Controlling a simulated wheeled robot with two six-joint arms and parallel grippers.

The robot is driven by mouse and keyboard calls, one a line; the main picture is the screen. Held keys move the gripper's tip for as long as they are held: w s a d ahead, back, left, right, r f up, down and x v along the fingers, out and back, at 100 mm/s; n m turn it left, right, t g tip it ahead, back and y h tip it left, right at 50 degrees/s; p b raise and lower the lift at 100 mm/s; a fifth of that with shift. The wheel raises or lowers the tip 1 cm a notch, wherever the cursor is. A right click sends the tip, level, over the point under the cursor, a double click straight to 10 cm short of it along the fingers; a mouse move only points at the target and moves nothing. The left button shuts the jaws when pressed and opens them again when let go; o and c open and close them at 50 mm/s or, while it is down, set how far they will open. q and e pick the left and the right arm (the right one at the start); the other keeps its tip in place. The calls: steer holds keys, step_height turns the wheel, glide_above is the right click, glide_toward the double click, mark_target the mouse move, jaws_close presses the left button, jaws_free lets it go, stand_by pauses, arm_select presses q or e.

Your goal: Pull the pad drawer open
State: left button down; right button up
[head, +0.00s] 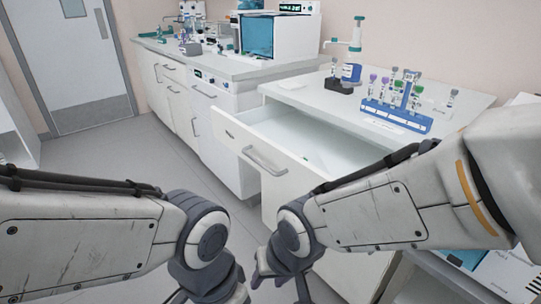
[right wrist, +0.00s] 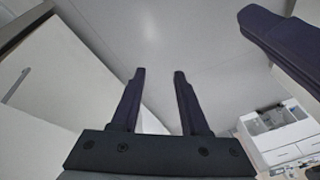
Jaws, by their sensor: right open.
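The pad drawer (head: 240,139) stands pulled out from the white bench in the head view, its inside visible. Its grey bar handle (head: 266,160) is on the front panel, with nothing gripping it. My right gripper (head: 282,290) is below and in front of the drawer front, apart from the handle. In the right wrist view its two dark fingers (right wrist: 158,75) are spread with nothing between them. My left gripper (head: 205,298) is at the bottom edge of the head view, mostly cut off, so its fingers' opening is unclear.
Another counter (head: 215,65) with a teal-fronted machine (head: 258,36) is behind. The grey floor (head: 130,150) at left is clear.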

steer(key=w+a+r+m+t+y+p, duration=0.15)
steer(key=w+m+t, duration=0.35)
steer(key=w+m, duration=0.65)
steer(key=m+t+p, duration=0.3)
steer(key=m+t, duration=0.4)
steer(key=m, duration=0.4)
glide_toward(259, 164)
steer(key=shift+y, duration=0.25)
steer(key=x, duration=0.5)
steer(key=b+x, duration=0.1)
steer(key=x, duration=0.5)
steer(key=shift+w+d, duration=0.15)
steer(key=shift+d, duration=0.05)
jaws_close()
steer(key=shift+f, duration=0.1)
